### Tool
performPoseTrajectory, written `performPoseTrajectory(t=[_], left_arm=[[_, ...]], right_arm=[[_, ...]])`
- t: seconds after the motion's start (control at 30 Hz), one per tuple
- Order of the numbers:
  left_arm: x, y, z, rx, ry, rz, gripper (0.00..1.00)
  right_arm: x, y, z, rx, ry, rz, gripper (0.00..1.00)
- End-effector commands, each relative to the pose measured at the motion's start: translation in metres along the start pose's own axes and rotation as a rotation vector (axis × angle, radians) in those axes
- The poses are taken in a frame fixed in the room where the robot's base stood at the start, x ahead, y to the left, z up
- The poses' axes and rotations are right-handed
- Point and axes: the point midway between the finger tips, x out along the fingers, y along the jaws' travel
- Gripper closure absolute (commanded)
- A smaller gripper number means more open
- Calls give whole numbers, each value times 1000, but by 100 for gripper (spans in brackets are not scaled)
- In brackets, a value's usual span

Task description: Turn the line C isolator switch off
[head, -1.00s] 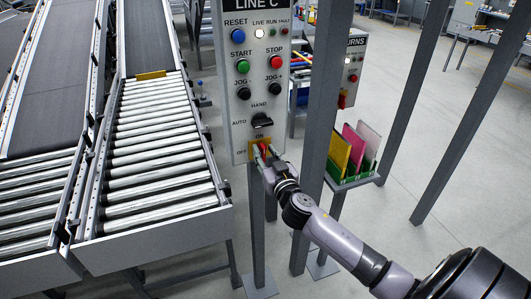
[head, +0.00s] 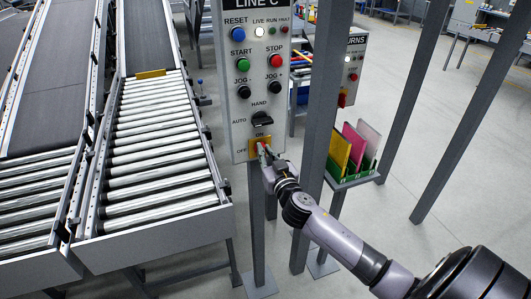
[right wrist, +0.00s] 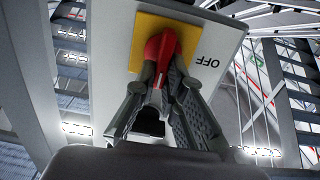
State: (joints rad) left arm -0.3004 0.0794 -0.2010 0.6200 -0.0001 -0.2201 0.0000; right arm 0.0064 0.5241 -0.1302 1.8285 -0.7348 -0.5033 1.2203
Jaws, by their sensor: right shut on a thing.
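The line C panel (head: 243,100) stands upright in the middle of the head view. Its isolator is low on the panel, a red handle on a yellow plate (head: 254,155), with ON marked above and OFF to the left. My right gripper (head: 264,154) is at the isolator and hides much of the handle. In the right wrist view, my right gripper (right wrist: 166,80) is shut on the red handle (right wrist: 161,48), in front of the yellow plate (right wrist: 148,28). The OFF label there looks inverted. I cannot tell the handle's exact angle. My left gripper is not in view.
A black selector (head: 262,119) sits just above the isolator, with buttons higher up. The white LIVE lamp (head: 259,31) looks lit. A grey post (head: 320,120) stands close right of the panel. A roller conveyor (head: 160,140) is at left, a rack of coloured boards (head: 352,150) at right.

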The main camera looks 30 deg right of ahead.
Motion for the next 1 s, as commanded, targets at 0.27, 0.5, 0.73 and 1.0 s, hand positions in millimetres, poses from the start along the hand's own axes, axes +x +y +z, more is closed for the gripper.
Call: performPoseTrajectory(t=[0.27,0.5,0.73,1.0], left_arm=[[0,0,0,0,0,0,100],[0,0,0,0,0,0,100],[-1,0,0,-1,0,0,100],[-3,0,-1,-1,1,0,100]], right_arm=[[0,-1,0,-69,0,0,100],[0,-4,0,-239,1,0,100],[0,-6,1,-455,1,1,100],[0,-10,3,-714,1,0,100]])
